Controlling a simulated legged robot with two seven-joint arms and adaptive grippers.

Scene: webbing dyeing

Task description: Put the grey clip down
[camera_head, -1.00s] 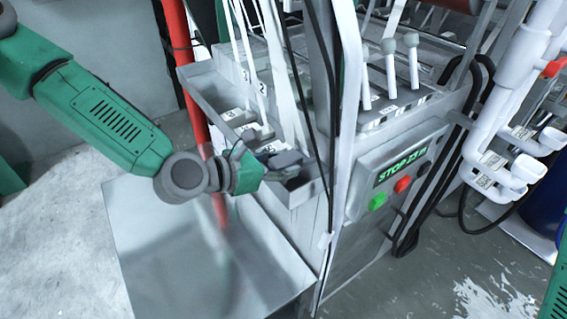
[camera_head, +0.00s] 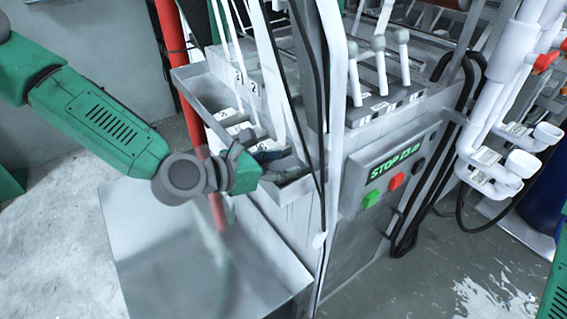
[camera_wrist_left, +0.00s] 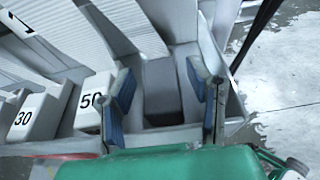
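A grey block-like piece (camera_wrist_left: 162,85), which I take to be the grey clip, lies between the fingers of my left gripper (camera_wrist_left: 164,92) in the left wrist view. The fingers with blue inner pads stand apart, with a gap on each side of the piece. In the head view my left gripper (camera_head: 284,163) is low over the near end of the metal tray (camera_head: 195,98). The clip is hard to make out there, as the fingers cover it. My right gripper is out of view.
White numbered blocks, one marked 50 (camera_wrist_left: 92,102) and one marked 30 (camera_wrist_left: 30,117), stand beside the left finger. White webbing strips rise from the tray. A control panel (camera_head: 385,170) and levers (camera_head: 381,65) are to the right. A metal sheet (camera_head: 150,255) lies below.

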